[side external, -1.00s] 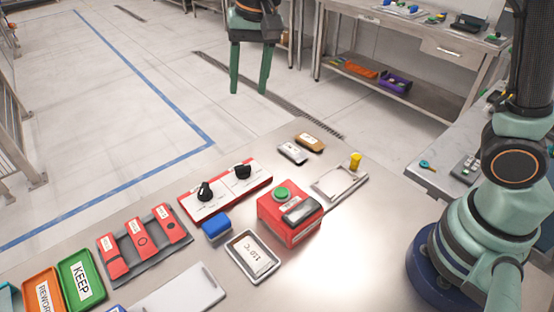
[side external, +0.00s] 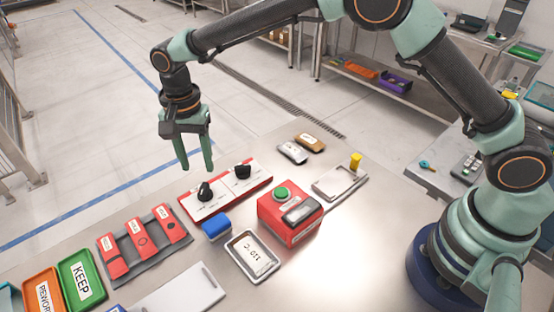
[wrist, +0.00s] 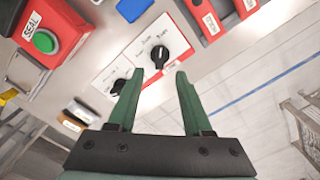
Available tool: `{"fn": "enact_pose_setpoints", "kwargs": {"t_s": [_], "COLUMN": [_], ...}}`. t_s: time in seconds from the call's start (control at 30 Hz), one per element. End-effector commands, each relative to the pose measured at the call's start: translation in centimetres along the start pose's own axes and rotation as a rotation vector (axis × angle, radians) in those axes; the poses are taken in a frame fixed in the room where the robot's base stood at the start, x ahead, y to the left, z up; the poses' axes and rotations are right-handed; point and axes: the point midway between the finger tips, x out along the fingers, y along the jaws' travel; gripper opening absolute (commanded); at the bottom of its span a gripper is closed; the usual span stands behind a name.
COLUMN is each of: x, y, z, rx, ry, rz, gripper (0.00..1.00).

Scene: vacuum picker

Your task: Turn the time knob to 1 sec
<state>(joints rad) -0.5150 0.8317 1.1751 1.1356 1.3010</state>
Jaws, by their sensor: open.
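A white panel with red edges (side external: 225,190) lies on the steel table and carries two black knobs. The left knob (side external: 205,191) and the right knob (side external: 243,171) have printing around them too small to read, so I cannot tell which is the time knob. My gripper (side external: 197,168) is open and empty, pointing down, apart from the panel and near its left knob. In the wrist view the left knob (wrist: 159,54) shows just beyond the gap between my fingertips (wrist: 160,74). The right knob (wrist: 118,87) shows beside one finger, partly covered by it.
A blue block (side external: 216,226) sits close in front of the panel. A red box with a green button (side external: 282,194) stands to the right. A metal tray with a card (side external: 237,243) is in front, and a rack of red pieces (side external: 117,241) is at left.

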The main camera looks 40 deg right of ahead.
Motion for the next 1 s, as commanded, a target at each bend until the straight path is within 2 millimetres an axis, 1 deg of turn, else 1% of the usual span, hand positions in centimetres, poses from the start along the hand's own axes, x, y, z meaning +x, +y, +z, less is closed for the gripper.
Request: {"fn": "enact_pose_setpoints", "kwargs": {"t_s": [0.03,0.1,0.2,0.33,0.5,0.8,0.83,0.87,0.9,0.93,0.97,1.0], "x": [1.2,2.5,4.2,5.9,7.0,7.2,7.1,7.1,7.1,7.1,7.1,7.1], "y": [0.1,0.1,0.1,0.1,0.0,0.0,0.0,0.0,0.0,0.0,0.0,0.0], "z": [0.0,0.0,0.0,0.0,0.0,0.0,0.0,0.0,0.0,0.0,0.0,0.0], "rx": [0.000,0.000,0.000,0.000,-0.001,-0.001,-0.001,-0.001,-0.001,-0.001,-0.001,-0.001], "ry": [-0.001,-0.001,-0.001,-0.001,0.000,0.000,0.000,0.000,0.000,0.000,0.000,0.000], "rz": [0.005,0.004,0.003,0.002,0.000,-0.001,-0.001,-0.001,-0.001,-0.001,-0.001,-0.001], "gripper": [0.50,0.50,0.50,0.50,0.50,0.50,0.42,0.31,0.16,0.04,0.00,0.00]}}
